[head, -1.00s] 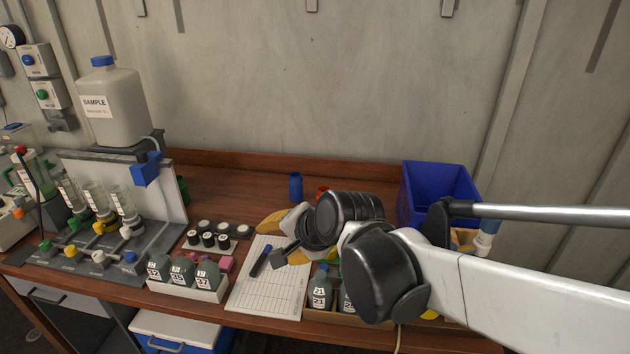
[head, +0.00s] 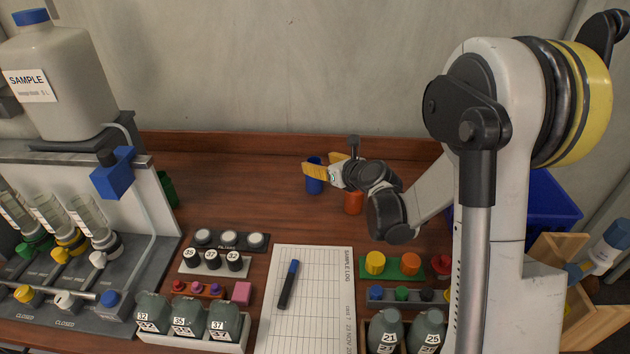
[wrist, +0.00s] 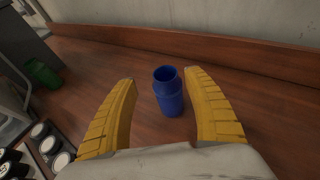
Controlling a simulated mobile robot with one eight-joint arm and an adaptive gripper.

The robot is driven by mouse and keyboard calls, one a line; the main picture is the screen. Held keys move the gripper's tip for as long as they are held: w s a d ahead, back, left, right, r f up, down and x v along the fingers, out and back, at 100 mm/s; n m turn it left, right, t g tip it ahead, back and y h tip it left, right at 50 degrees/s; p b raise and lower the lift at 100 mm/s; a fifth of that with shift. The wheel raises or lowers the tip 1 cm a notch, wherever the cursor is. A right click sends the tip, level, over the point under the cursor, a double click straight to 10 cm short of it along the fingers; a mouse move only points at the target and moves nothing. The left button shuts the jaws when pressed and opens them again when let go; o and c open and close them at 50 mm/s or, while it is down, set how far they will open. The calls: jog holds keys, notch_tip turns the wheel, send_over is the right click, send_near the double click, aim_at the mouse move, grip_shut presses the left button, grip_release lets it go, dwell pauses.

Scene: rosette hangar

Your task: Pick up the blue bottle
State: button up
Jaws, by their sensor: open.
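The blue bottle (head: 314,178) stands upright on the wooden bench near the back wall, with an open dark top. In the wrist view the blue bottle (wrist: 168,92) is in the gap between and beyond the two yellow fingers. My gripper (head: 328,164) is open, with its fingers around or just in front of the bottle; in the head view one finger hides part of it. My gripper's fingers also show in the wrist view (wrist: 160,84), one on each side, with gaps to the bottle.
An orange-red bottle (head: 353,202) stands just right, below my wrist. A green container (head: 166,190) is at the left by the rack. A clipboard sheet (head: 305,300) with a marker (head: 288,284), filter trays and labelled bottles (head: 188,318) fill the front. The back middle bench is clear.

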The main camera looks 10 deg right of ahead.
aim_at(311, 159)
jog(key=x, duration=0.6)
jog(key=shift+w+d+f+b, duration=0.1)
jog(key=shift+d+f+b, duration=0.1)
jog(key=shift+d+b, duration=0.15)
jog(key=shift+c, duration=0.3)
jog(key=c, duration=1.1)
